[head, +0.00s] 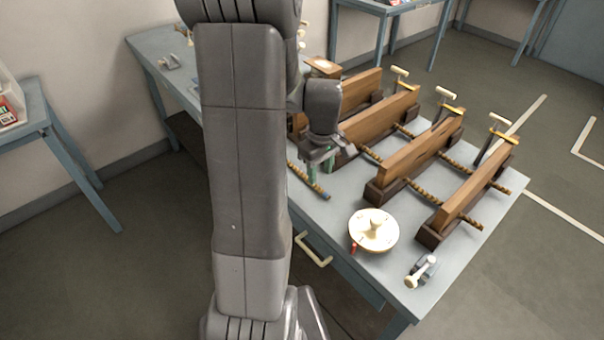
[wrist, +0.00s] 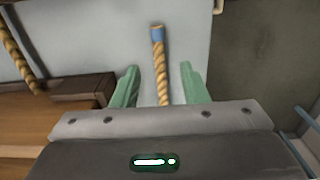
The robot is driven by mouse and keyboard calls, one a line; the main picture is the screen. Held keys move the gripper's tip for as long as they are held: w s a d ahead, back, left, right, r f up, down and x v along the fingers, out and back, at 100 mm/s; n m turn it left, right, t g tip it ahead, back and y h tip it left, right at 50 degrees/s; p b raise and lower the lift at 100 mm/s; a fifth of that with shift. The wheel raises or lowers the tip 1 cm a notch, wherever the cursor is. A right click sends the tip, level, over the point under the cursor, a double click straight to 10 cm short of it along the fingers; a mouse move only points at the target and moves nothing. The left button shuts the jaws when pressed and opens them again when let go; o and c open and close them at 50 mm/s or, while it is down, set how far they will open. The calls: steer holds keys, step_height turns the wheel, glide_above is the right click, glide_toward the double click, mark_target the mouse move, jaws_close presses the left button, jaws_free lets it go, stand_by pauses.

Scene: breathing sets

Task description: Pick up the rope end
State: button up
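The rope end is a twisted tan rope with a blue cap; in the wrist view the cap (wrist: 157,33) points away from my gripper (wrist: 159,76). The rope (wrist: 161,75) runs back between my two green fingers and under the gripper body, where it is hidden. The fingers are open with a gap on each side of the rope. In the head view the rope's capped end (head: 326,196) lies near the table's front edge, and my gripper (head: 321,170) is over it. I cannot tell the height between fingers and rope.
Wooden boards in dark stands (head: 415,158) fill the table to the right, with ropes running across between them. A round cream disc (head: 374,230) and a small lever (head: 421,272) stand at the front right. A drawer handle (head: 313,250) juts from the table front.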

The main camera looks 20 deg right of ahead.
mark_target(317, 186)
steer(key=shift+w+a+f+p, duration=0.1)
steer(key=shift+w+f+p, duration=0.1)
steer(key=shift+f, duration=0.7)
steer(key=shift+w+d+f+p, duration=0.1)
steer(key=shift+f+p, duration=0.15)
steer(key=shift+f, duration=0.7)
steer(key=shift+w+a+f+p, duration=0.1)
steer(key=shift+w+f+p, duration=0.1)
steer(key=shift+f, duration=0.7)
jaws_close()
